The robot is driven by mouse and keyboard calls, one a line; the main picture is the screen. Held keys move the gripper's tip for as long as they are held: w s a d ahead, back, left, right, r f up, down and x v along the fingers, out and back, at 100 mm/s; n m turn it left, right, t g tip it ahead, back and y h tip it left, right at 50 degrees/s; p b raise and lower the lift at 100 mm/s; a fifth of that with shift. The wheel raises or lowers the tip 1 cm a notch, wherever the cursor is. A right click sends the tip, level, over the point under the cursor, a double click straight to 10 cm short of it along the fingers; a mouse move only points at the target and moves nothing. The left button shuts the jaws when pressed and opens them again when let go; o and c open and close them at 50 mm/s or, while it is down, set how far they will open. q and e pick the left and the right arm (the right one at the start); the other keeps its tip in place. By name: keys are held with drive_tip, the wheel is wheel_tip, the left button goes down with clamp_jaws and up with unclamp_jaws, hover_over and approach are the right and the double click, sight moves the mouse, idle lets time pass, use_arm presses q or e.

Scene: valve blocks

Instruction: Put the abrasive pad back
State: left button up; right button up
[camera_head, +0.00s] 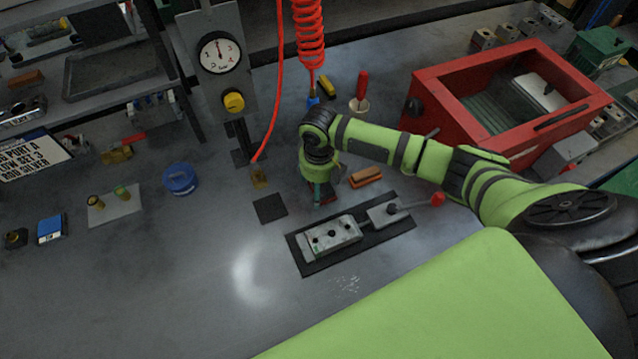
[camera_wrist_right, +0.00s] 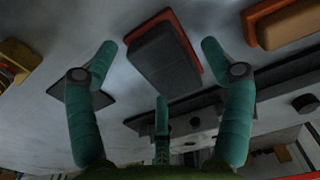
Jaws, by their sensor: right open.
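The abrasive pad, seemingly the dark grey block with a red-orange layer or holder along its edges, shows in the right wrist view (camera_wrist_right: 163,62), on the grey bench. My right gripper (camera_wrist_right: 160,68) is open, with its teal fingers on either side of the block; I cannot tell whether they touch it. In the head view my right gripper (camera_head: 321,197) points down at the bench and hides most of the block. A bare dark square mat (camera_head: 270,208) lies to its left and also shows in the wrist view (camera_wrist_right: 80,93). My left gripper is not in view.
A brown block in a red-orange holder (camera_head: 366,177) lies close to the right of the gripper. A valve block (camera_head: 332,238) sits on a dark mat in front. A red bin (camera_head: 440,120) stands back right, and a red hose (camera_head: 268,140) hangs behind. The front-left bench is clear.

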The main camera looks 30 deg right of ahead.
drive_tip(key=shift+r, duration=0.1)
wheel_tip(320, 180, up, 12)
drive_tip(key=b, duration=0.1)
idle(0.4)
idle(0.4)
